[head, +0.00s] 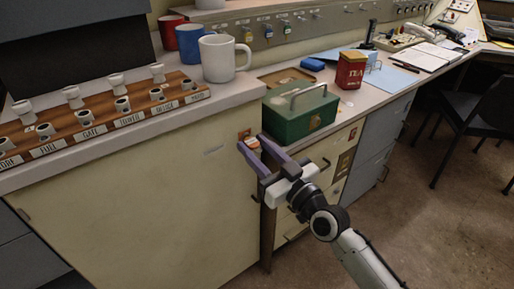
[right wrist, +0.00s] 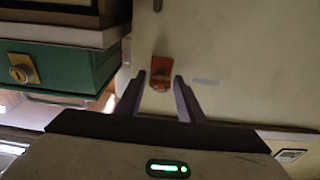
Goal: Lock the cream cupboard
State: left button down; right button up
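The cream cupboard (head: 135,205) fills the lower left of the head view, its front closed. A small orange-red plate (head: 244,134) sits near its upper right corner; it also shows in the right wrist view (right wrist: 161,66). A small metallic part (right wrist: 160,84), perhaps a lock or key, is on the plate. My right gripper (head: 252,144) has its purple fingers apart, one on each side of this part; it also shows in the right wrist view (right wrist: 159,83). I see no clear contact. My left gripper is not in view.
On the cupboard's top stand a labelled wooden rack (head: 130,124) and mugs, the white one (head: 218,60) nearest. Right of it are a green metal box (head: 300,112), a red tea tin (head: 351,70) and drawers. Open floor (head: 440,220) lies at right, with a black chair (head: 485,105).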

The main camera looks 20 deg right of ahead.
jog(key=c, duration=0.7)
jog(key=n, duration=0.3)
jog(key=shift+w+n+y, duration=0.1)
jog(key=shift+n+y, duration=0.2)
jog(key=shift+r, duration=0.1)
jog(key=shift+w+d+r+n+g+p, duration=0.15)
jog(key=shift+n+p, duration=0.1)
jog(key=shift+n, duration=0.35)
jog(key=shift+s+a+n+g+p, duration=0.15)
jog(key=shift+n+p, duration=0.1)
jog(key=shift+n, duration=0.35)
jog(key=shift+w+d+n, duration=0.1)
jog(key=shift+n, duration=0.4)
